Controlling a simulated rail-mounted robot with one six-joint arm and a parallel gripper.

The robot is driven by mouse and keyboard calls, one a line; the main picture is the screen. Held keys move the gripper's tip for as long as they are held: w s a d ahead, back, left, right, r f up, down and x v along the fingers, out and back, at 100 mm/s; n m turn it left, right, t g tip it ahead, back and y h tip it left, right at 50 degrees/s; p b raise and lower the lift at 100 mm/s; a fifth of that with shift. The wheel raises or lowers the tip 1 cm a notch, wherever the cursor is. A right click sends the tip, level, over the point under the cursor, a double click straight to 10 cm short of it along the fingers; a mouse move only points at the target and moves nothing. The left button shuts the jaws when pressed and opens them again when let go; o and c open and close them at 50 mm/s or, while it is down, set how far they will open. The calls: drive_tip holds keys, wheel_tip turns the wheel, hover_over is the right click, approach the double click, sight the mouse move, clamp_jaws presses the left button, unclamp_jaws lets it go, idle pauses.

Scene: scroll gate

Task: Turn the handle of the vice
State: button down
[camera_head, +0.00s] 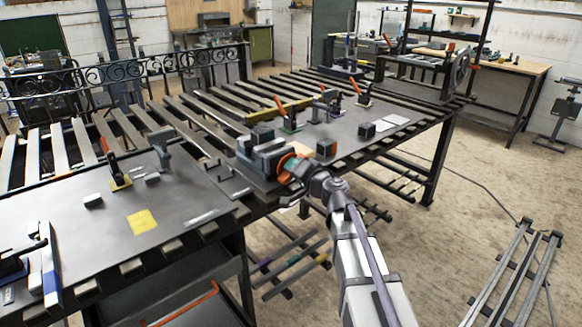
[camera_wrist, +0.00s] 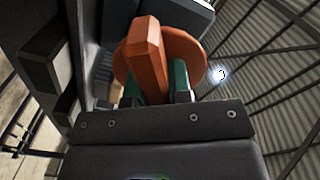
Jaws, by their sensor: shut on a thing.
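The vice (camera_head: 263,152) is a grey block-like body on the slatted metal table, near its front edge. Its handle (camera_head: 290,167) is orange, on the side facing my arm. In the wrist view the handle (camera_wrist: 147,52) shows as an orange bar in front of a round orange disc (camera_wrist: 190,52). My gripper (camera_head: 308,178) is at the handle in the head view. In the wrist view my gripper (camera_wrist: 156,84) has its green fingers on either side of the orange bar, shut on it. The fingertips are partly hidden behind the bar.
A yellow note (camera_head: 142,222) lies on the left plate.

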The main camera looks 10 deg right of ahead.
drive_tip(key=m, duration=0.4)
drive_tip(key=shift+s+f+m, duration=0.1)
drive_tip(key=shift+f+m, duration=0.05)
drive_tip(key=shift+m, duration=0.15)
drive_tip(key=m, duration=0.4)
drive_tip(key=shift+f, duration=0.1)
drive_tip(key=m, duration=0.9)
drive_tip(key=shift+m, duration=0.4)
drive_tip(key=c, duration=1)
unclamp_jaws()
drive_tip(key=shift+a, duration=0.1)
drive_tip(key=shift+c, duration=0.2)
drive_tip(key=v, duration=1)
drive_tip(key=shift+s+d, duration=0.2)
drive_tip(key=shift+s, duration=0.15)
